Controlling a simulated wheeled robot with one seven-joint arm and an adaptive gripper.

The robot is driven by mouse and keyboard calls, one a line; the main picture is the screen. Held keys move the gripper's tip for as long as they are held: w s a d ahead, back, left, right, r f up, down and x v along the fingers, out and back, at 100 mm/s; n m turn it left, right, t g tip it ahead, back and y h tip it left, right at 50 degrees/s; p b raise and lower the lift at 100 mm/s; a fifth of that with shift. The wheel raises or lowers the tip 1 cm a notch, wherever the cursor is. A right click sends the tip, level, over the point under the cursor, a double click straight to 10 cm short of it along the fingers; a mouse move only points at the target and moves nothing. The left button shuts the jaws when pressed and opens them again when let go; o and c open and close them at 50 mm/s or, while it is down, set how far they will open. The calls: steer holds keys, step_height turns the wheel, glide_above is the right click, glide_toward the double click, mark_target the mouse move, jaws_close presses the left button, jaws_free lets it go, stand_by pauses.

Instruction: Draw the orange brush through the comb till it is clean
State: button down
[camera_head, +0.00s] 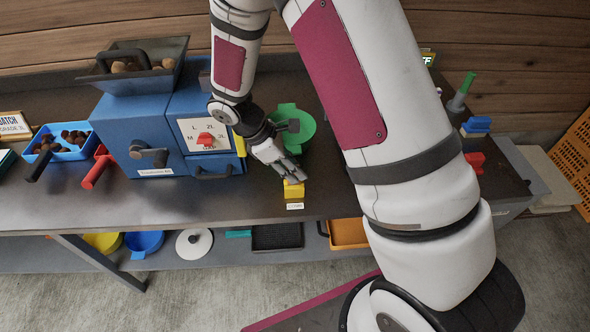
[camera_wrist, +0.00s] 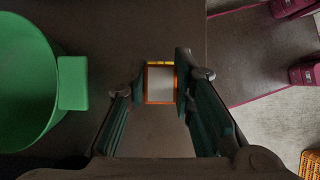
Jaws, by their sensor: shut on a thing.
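My gripper (camera_head: 288,177) is low over the bench's front edge, shut on a small yellow-orange block (camera_head: 294,189). In the wrist view this block (camera_wrist: 160,84) shows a pale grey face with an orange rim, between my fingertips (camera_wrist: 159,80). No bristles show on it, so I cannot tell whether it is the orange brush. A small white label (camera_head: 295,206) is on the bench edge just in front of it. I cannot make out a comb in either view.
A green bowl (camera_head: 303,117) stands close behind my gripper; it fills the left of the wrist view (camera_wrist: 38,125). A blue machine (camera_head: 140,125) with handles stands left. Green (camera_head: 459,97), blue (camera_head: 477,124) and red (camera_head: 474,160) items sit right. Trays lie on the lower shelf.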

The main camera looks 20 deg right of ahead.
steer(key=shift+r, duration=0.55)
steer(key=shift+r, duration=0.1)
steer(key=shift+s+r+p, duration=0.1)
steer(key=shift+r+p, duration=1.55)
steer(key=shift+r, duration=1.55)
